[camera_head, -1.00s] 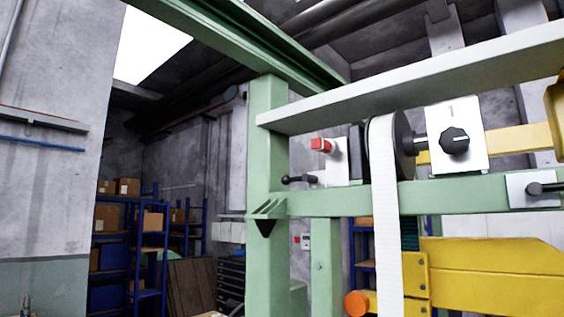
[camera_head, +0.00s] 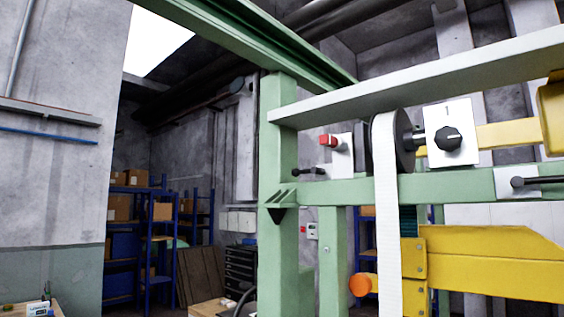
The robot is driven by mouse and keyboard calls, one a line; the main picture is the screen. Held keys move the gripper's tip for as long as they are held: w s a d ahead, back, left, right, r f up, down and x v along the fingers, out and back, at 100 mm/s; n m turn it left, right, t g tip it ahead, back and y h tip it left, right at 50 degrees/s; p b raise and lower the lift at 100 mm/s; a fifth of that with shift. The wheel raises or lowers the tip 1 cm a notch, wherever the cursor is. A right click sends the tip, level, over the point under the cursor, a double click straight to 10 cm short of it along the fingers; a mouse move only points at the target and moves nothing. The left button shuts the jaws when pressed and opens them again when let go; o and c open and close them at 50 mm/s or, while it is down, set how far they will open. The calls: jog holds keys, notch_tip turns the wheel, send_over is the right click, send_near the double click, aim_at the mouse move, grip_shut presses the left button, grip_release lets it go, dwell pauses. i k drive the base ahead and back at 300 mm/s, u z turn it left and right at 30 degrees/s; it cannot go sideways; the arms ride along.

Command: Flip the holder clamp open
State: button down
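A white bracket (camera_head: 343,152) with a red knob (camera_head: 328,140) and a small black lever (camera_head: 307,171) sits on the green frame, near the middle. A white plate with a black knob (camera_head: 447,139) stands to its right. Another black lever (camera_head: 528,181) lies flat on a white plate at the right edge. I cannot tell which of these is the holder clamp. A white belt (camera_head: 388,215) runs down from a black wheel. My gripper is not in view.
A green post (camera_head: 279,180) and a long pale beam (camera_head: 430,70) stand before me. Yellow plates (camera_head: 490,262) and an orange knob (camera_head: 360,285) are low right. Blue shelves with boxes (camera_head: 162,211) stand behind left. A bench with small items (camera_head: 40,307) shows lower left.

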aim_at(295, 172)
jog(key=u, duration=0.15)
jog(key=i, duration=1.55)
jog(key=z, duration=0.3)
